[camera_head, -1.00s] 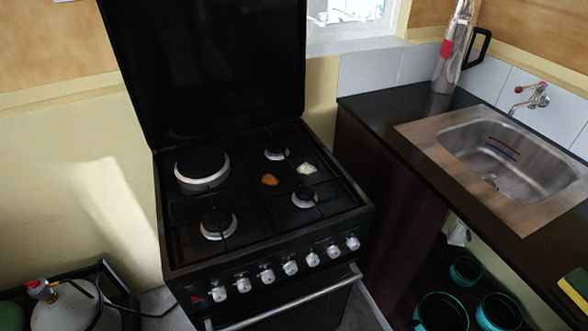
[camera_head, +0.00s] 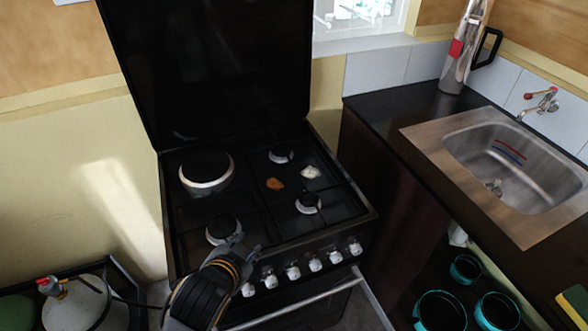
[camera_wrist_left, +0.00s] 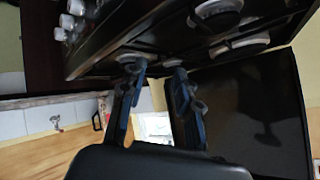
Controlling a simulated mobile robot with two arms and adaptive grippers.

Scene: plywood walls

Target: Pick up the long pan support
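The black cooker (camera_head: 268,228) stands with its lid raised. Dark pan supports (camera_head: 258,208) lie over the burners on its black top. They blend into the hob, and I cannot tell for sure which one is the long one. My left gripper (camera_head: 236,243) is over the cooker's front edge, by the front left burner (camera_head: 222,229). In the left wrist view, the fingers of my left gripper (camera_wrist_left: 154,72) are apart with nothing between them, and the hob with burners (camera_wrist_left: 218,8) lies beyond them. My right gripper does not show.
A brown piece (camera_head: 275,184) and a white piece (camera_head: 311,172) lie on the hob. White knobs (camera_head: 293,272) and an oven handle (camera_head: 300,302) are at the front. A counter with a sink (camera_head: 515,160) stands right; teal-rimmed pots (camera_head: 440,312) are below.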

